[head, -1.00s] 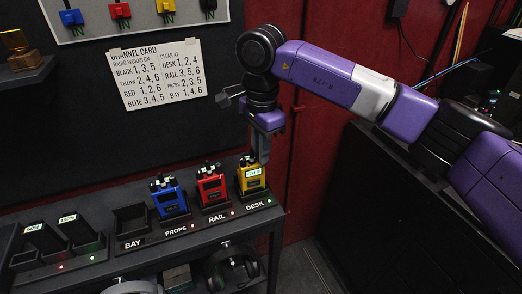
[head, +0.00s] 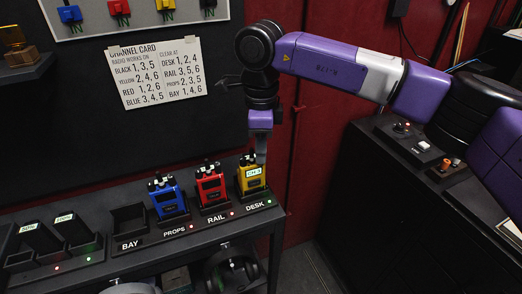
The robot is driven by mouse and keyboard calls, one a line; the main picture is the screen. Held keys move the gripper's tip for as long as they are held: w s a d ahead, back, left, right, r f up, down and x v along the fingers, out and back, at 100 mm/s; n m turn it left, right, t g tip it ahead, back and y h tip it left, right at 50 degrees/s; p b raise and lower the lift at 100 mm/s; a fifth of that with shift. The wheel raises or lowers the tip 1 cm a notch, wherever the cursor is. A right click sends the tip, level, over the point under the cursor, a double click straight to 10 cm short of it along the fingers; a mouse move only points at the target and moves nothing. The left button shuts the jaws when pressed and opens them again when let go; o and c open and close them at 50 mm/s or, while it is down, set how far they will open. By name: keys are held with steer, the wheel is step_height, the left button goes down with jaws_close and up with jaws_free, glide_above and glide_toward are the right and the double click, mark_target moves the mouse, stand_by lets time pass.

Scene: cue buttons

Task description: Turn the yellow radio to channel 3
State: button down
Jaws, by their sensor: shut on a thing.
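The yellow radio (head: 251,181) stands upright in the dock slot marked DESK, at the right end of the shelf. Its small pale display appears to read CH 3. My gripper (head: 261,156) points down at the top of the yellow radio, shut on its knob. The knob itself is hidden by the fingers.
A red radio (head: 211,187) stands in the RAIL slot and a blue radio (head: 167,199) in PROPS. The BAY slot (head: 129,223) is empty. A channel card (head: 158,75) hangs on the wall behind. A dark cabinet (head: 385,215) stands at the right.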

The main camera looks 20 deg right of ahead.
steer(key=shift+m, duration=0.3)
steer(key=c, duration=1.4)
jaws_free()
steer(key=shift+r+b, duration=0.45)
steer(key=shift+r, duration=3.45)
